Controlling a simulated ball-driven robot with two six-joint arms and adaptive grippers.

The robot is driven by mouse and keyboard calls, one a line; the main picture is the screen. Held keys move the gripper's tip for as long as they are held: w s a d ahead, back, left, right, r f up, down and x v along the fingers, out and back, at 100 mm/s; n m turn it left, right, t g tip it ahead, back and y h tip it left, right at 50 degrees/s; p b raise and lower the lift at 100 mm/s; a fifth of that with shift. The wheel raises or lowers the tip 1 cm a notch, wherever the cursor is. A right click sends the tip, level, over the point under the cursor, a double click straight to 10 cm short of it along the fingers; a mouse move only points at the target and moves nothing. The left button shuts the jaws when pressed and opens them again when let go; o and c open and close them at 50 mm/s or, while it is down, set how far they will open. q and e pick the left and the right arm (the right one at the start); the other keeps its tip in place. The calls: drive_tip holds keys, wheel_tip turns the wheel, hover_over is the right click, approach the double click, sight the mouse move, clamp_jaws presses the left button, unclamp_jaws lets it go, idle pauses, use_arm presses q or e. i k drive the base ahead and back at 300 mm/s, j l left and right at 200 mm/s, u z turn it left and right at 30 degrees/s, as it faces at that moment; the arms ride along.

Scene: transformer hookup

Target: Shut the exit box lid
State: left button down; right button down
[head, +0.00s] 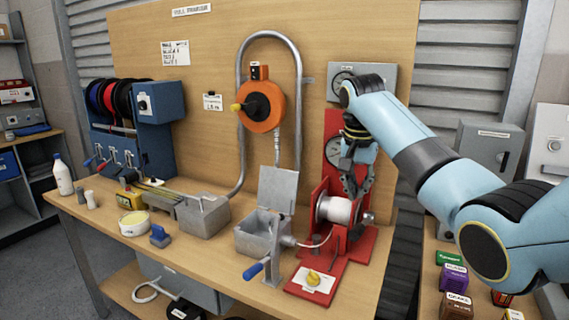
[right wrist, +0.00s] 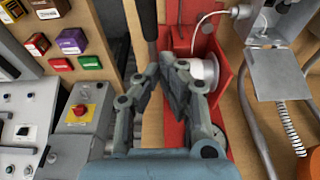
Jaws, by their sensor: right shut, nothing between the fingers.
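The exit box, seemingly the open grey metal box (head: 258,238), stands on the bench left of the red winch stand. Its lid (head: 278,188) stands raised at the back, so the box is open. A white cable runs from the box's right side towards the spool. In the right wrist view the box (right wrist: 262,20) and its lid (right wrist: 283,78) are at the upper right. My right gripper (head: 350,160) is shut and empty, in front of the red stand's dial, to the right of the lid and apart from it. My left gripper is not in view.
The red stand (head: 330,190) with a white spool (head: 338,210) is close to my right gripper. A blue-handled crank (head: 256,270) stands in front of the box. A second grey box (head: 203,217) is to its left. An orange reel (head: 262,106) hangs behind.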

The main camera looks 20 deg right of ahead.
sight(277, 187)
drive_tip(key=i, duration=1.1)
